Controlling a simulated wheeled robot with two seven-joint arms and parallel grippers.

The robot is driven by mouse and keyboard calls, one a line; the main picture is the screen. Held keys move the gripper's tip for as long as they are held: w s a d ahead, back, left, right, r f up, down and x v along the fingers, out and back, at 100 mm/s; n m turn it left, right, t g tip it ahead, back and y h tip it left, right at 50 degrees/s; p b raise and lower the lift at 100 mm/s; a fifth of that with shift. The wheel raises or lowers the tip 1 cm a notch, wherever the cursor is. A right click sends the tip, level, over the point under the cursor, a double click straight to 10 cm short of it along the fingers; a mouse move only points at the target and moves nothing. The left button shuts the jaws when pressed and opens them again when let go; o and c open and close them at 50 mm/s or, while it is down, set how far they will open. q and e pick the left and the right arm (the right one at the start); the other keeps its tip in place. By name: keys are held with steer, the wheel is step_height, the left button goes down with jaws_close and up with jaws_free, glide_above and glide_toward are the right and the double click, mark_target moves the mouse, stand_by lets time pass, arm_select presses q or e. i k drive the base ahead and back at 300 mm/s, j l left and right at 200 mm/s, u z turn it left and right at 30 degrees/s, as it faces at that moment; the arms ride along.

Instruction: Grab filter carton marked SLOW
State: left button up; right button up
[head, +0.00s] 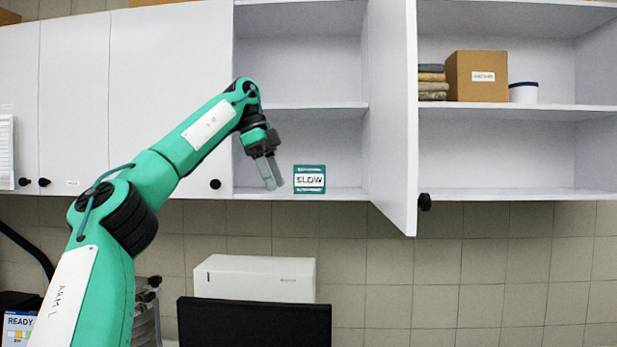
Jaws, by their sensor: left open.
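The filter carton marked SLOW (310,179) is a small teal box with a white label. It stands on the bottom shelf of the open wall cabinet (300,193), near the shelf's front. My left gripper (273,183) is just left of the carton, fingers pointing down, open and with nothing seen between the fingers. A small gap shows between the fingers and the carton. My right gripper is not in view.
An open cabinet door (392,120) juts forward to the right of the carton. A cardboard box (476,76), folded cloths (432,82) and a white tub (523,92) sit on the right cabinet's shelf. A white box (255,278) and a dark monitor (254,322) stand below.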

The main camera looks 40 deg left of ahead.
mark_target(307, 179)
steer(key=i+j, duration=0.2)
steer(key=j, duration=0.15)
steer(key=i+j, duration=0.2)
steer(key=j, duration=0.15)
steer(key=i+j, duration=0.45)
steer(key=j, duration=0.25)
